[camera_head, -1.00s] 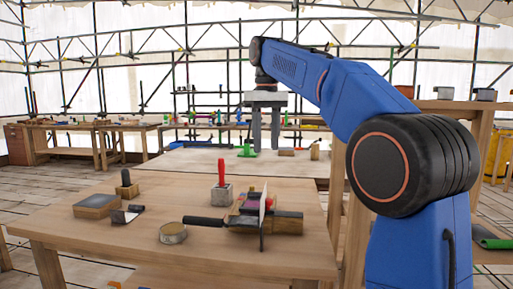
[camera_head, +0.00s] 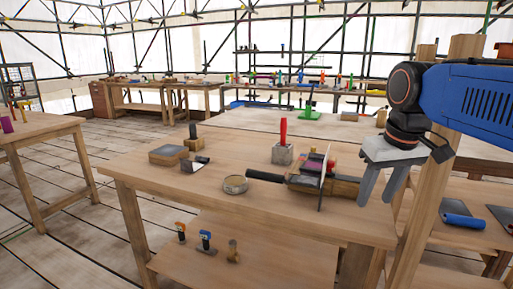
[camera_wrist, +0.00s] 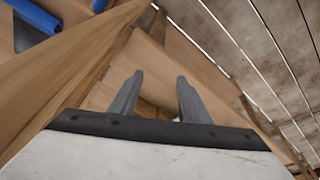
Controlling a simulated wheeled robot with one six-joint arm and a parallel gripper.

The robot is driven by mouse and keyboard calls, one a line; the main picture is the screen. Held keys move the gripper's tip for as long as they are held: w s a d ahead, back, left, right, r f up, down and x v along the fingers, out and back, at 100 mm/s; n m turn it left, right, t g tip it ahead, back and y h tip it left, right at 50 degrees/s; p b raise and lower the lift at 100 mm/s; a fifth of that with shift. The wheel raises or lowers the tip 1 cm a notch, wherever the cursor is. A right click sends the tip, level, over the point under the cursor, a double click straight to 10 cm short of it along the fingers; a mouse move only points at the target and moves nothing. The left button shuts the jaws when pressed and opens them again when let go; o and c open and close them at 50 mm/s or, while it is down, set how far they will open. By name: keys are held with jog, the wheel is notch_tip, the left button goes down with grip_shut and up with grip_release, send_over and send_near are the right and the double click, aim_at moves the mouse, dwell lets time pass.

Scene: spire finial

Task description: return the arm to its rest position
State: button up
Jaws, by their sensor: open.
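My gripper (camera_head: 382,192) hangs from my blue arm (camera_head: 468,103) at the right of the head view, fingers pointing down, just off the right end of the near workbench (camera_head: 230,200). The fingers are apart with nothing between them. In the wrist view the open gripper (camera_wrist: 150,98) shows two grey fingers with bare wood and plank floor beyond them.
The near bench holds a red-handled tool (camera_head: 283,132) in a grey block, a round tin (camera_head: 235,184), a grey-topped block (camera_head: 168,155) and a wooden block with a thin upright plate (camera_head: 325,180). A wooden post (camera_head: 430,190) stands close by my gripper. Open plank floor (camera_head: 60,235) lies left.

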jog(key=s+d+f+t, duration=0.1)
jog(key=s+f, duration=0.5)
jog(key=f, duration=0.3)
jog(key=s+f+m, duration=0.1)
jog(key=s+f, duration=0.6)
jog(key=f, duration=0.2)
jog(key=shift+d+m+t, duration=0.3)
jog(key=shift+d+t, duration=0.05)
jog(key=shift+t, duration=0.05)
